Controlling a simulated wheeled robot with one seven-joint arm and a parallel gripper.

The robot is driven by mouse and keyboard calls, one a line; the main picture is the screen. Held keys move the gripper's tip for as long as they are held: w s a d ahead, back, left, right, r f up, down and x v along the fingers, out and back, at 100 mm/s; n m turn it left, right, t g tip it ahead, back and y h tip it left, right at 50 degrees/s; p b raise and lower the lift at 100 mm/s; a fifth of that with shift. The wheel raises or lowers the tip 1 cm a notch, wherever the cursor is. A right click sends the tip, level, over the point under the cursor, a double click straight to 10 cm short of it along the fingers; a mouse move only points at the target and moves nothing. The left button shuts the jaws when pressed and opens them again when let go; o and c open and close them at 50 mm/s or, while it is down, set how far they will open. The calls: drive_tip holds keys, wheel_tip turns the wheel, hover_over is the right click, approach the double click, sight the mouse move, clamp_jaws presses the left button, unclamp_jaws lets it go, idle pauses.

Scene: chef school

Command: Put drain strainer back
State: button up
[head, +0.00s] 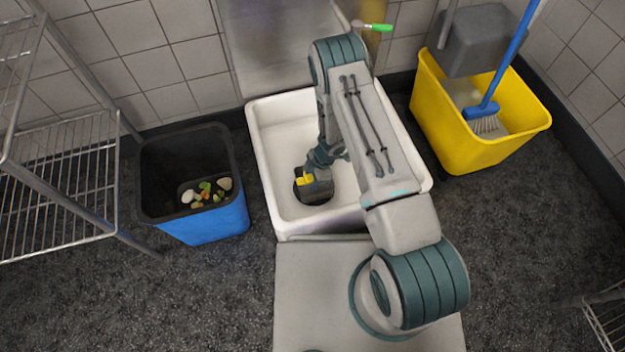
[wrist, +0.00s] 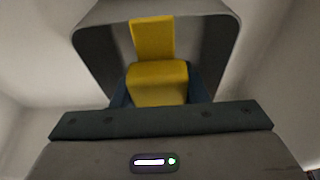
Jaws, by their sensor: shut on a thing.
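The drain strainer (head: 318,194) is a dark grey piece with a yellow grip (head: 304,180). It is low in the white sink (head: 278,128), over the dark drain area at the basin's front left. In the wrist view, the yellow grip (wrist: 157,84) stands between my dark fingers, with the strainer's grey wall (wrist: 92,52) arching around it. My gripper (head: 314,174) points down into the sink and is shut on the strainer by its yellow grip. My gripper and the strainer hide much of the drain opening. I cannot tell whether the strainer touches the basin floor.
A blue bin (head: 205,228) with food scraps stands left of the sink. A yellow mop bucket (head: 470,140) with a blue-handled brush (head: 482,110) stands at right. A wire rack (head: 60,190) is at far left.

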drive_tip(key=shift+r, duration=0.1)
drive_tip(key=o, duration=1.2)
drive_tip(key=p+v, duration=0.5)
drive_tip(key=v, duration=0.7)
